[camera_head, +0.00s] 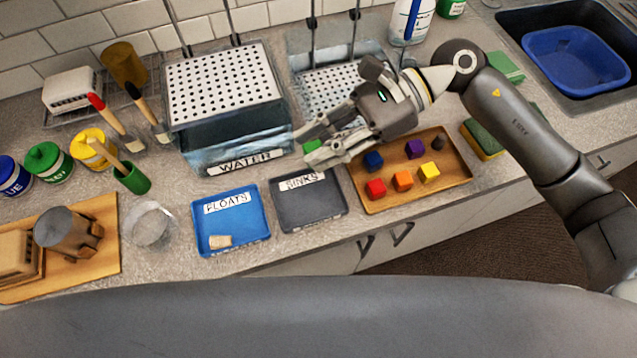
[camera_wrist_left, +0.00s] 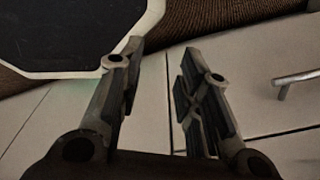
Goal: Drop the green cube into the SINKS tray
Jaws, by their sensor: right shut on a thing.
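The green cube (camera_head: 312,146) is between the fingertips of my right gripper (camera_head: 307,146), which is shut on it. The fingers hide part of the cube. They hold it in front of the right end of the water tank and above and behind the SINKS tray. The SINKS tray (camera_head: 312,211) is dark grey, with a white label at its back, and looks empty. My left gripper (camera_wrist_left: 164,52) shows in the left wrist view, open and empty, in front of pale cabinet fronts. It is not seen in the head view.
The blue FLOATS tray (camera_head: 238,224) holds a cork (camera_head: 220,241) and stands left of the SINKS tray. A wooden tray (camera_head: 372,201) with several coloured cubes stands right of it. The water tank (camera_head: 240,144) is behind. A clear cup (camera_head: 150,228) stands left of the FLOATS tray.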

